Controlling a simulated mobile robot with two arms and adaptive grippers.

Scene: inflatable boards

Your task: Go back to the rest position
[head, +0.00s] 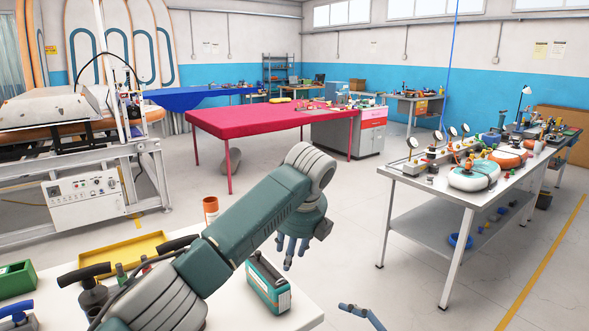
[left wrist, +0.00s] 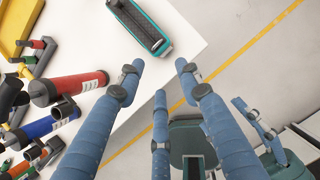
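My left arm reaches across the front of the head view. Its left gripper (head: 288,250) hangs with blue fingers pointing down, beyond the back edge of the white table. In the left wrist view the left gripper (left wrist: 160,75) has its three fingers spread apart with nothing between them, so it is open and empty. My right gripper (head: 360,315) shows only as a few blue finger parts at the bottom edge. The rest of it is out of frame, and its opening cannot be judged.
The near white table (head: 300,316) holds a teal box (head: 268,284), an orange cylinder (head: 210,208), a yellow tray (head: 120,256), a green bin (head: 17,279) and several hand pumps. A long workbench (head: 420,178) stands right. Open floor (head: 340,230) lies between it and the red table (head: 270,118).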

